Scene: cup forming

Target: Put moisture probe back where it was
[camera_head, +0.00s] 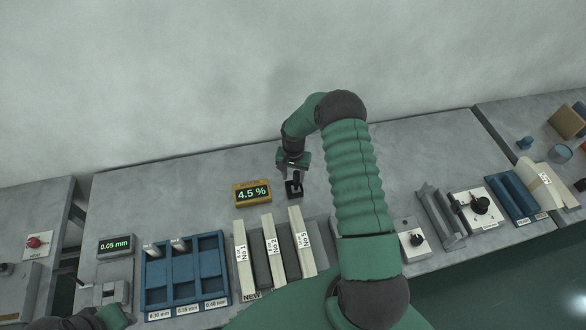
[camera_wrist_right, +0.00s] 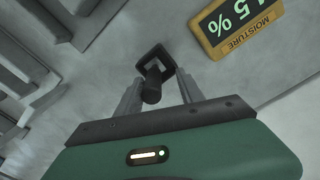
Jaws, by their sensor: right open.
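The dark moisture probe (camera_wrist_right: 152,86) stands at a black square holder (camera_wrist_right: 155,53) on the grey bench. Both also show in the head view, where the holder (camera_head: 294,192) lies just right of the yellow moisture display (camera_head: 252,193), which reads 4.5 %. My right gripper (camera_head: 292,174) is over the probe. In the right wrist view its two fingers (camera_wrist_right: 157,90) are apart, one on each side of the probe's end. I cannot tell whether the probe is fully seated.
Left of my right arm are a blue compartment tray (camera_head: 187,270), several labelled pale strips (camera_head: 275,250) and a 0.05 mm display (camera_head: 115,246). Right of it are a knob box (camera_head: 414,240), a grey trough (camera_head: 440,214) and blue rollers (camera_head: 513,197). The bench behind the display is clear.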

